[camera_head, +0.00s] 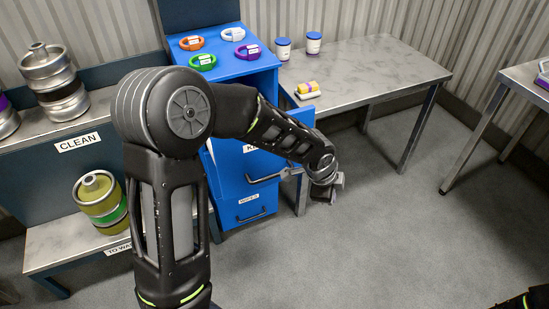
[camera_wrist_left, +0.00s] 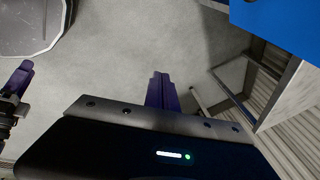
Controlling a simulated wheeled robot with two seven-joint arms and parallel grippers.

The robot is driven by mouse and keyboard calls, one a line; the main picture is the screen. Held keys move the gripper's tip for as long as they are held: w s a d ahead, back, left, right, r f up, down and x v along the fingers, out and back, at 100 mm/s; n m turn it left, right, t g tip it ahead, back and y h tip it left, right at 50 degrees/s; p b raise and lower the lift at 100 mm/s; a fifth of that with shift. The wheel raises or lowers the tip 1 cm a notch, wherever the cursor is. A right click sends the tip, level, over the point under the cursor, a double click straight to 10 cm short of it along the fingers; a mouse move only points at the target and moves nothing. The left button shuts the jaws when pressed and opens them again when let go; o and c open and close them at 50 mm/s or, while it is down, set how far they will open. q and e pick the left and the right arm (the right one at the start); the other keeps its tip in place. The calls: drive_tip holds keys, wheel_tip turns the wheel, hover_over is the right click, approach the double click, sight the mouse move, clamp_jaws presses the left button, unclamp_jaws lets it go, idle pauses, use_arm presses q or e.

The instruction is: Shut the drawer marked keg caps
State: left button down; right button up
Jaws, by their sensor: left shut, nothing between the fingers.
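The blue cabinet (camera_head: 231,68) stands left of centre in the head view. Its upper drawer (camera_head: 229,174) is pulled out past the drawer below. Its white label is mostly behind my left arm, with only the first letters showing, and its bar handle (camera_head: 264,180) runs along the front. My left gripper (camera_head: 333,192) is just right of the handle's end; I cannot tell whether they touch. In the left wrist view its purple fingers (camera_wrist_left: 162,90) are together and empty. A purple-tipped gripper (camera_wrist_left: 18,80), probably my right one, shows at the left edge there; its opening is unclear.
A lower drawer (camera_head: 249,212) sits flush below. Coloured rings (camera_head: 190,43) lie on the cabinet top. A metal table (camera_head: 375,72) with two tubs (camera_head: 284,49) stands behind to the right. Kegs (camera_head: 100,196) stand on shelves at left. The floor (camera_head: 400,230) at right is clear.

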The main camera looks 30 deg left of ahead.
use_arm(q)
drive_tip(key=a+r+m+g+y, duration=0.1)
drive_tip(key=a+r+m+y, duration=0.1)
drive_tip(key=a+r+m, duration=0.2)
drive_tip(key=s+a+r+m+y, duration=0.1)
drive_tip(key=a+r+m+y, duration=0.2)
drive_tip(key=a+m, duration=0.3)
drive_tip(key=a+r, duration=0.1)
drive_tip(key=a, duration=0.1)
drive_tip(key=shift+s+a+g, duration=0.2)
drive_tip(key=shift+a+g, duration=0.2)
